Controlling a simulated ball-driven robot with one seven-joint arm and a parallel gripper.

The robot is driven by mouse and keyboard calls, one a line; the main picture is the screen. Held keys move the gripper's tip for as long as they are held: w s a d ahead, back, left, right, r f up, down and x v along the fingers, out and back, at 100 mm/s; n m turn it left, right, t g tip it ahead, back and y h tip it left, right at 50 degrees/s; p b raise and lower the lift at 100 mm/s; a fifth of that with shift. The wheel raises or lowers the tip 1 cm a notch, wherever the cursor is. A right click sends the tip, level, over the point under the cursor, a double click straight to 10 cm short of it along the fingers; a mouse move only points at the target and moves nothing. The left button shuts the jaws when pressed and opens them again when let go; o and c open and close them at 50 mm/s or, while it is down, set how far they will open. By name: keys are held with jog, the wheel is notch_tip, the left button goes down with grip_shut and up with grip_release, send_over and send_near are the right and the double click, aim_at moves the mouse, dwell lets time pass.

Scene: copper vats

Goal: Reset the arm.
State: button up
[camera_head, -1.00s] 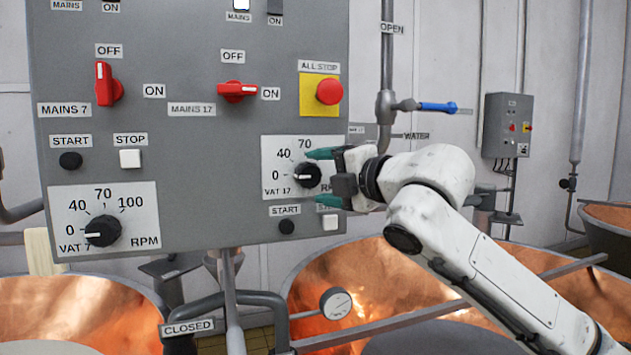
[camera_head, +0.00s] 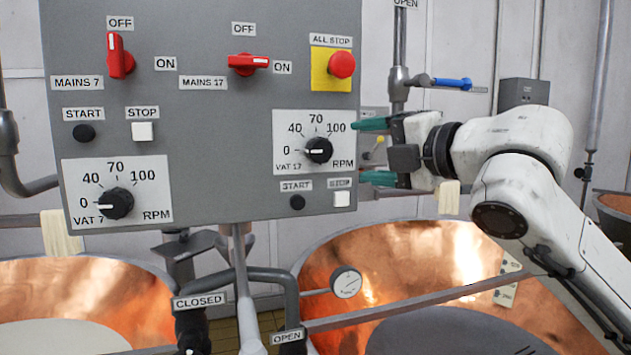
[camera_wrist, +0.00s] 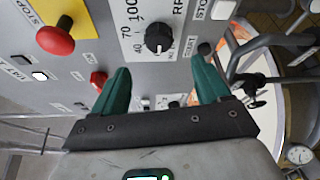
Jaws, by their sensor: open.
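My gripper (camera_head: 372,151) is open, its two green fingers spread one above the other at the right edge of the grey control panel (camera_head: 210,200). It holds nothing. The black VAT 17 knob (camera_head: 318,150) lies left of the fingertips, apart from them, with its pointer toward 0. In the wrist view the green fingers (camera_wrist: 160,85) are apart, and the knob (camera_wrist: 159,38) shows beyond the gap between them. My white arm reaches in from the right.
The panel carries red mains switches (camera_head: 248,64), an all-stop button (camera_head: 341,64) and the VAT 7 knob (camera_head: 116,203). Copper vats (camera_head: 420,255) stand below, with a rail and gauge (camera_head: 345,282) in front. A blue-handled valve (camera_head: 450,83) is on a pipe behind my gripper.

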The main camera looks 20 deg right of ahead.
jog(key=s+f+m+g+h, duration=0.1)
jog(key=s+f+m+g, duration=0.15)
jog(key=f+m, duration=0.75)
jog(key=s+f+m+g+h, duration=0.1)
jog(key=s+f+m, duration=0.15)
jog(key=f, duration=1.45)
jog(key=s+f+m+g+h, duration=0.15)
jog(key=s+f+m, duration=0.35)
jog(key=f, duration=0.9)
jog(key=s+f+m+g+h, duration=0.2)
jog(key=s+f+m+g, duration=0.35)
jog(key=s+f, duration=1)
jog(key=s+d+f+m+g, duration=0.1)
jog(key=s+f+g, duration=0.1)
jog(key=s, duration=0.5)
jog(key=s+d+f+m+g+h, duration=0.1)
jog(key=s+d+f+g, duration=0.1)
jog(key=s+f, duration=0.2)
jog(key=s, duration=0.3)
jog(key=shift+d, duration=0.15)
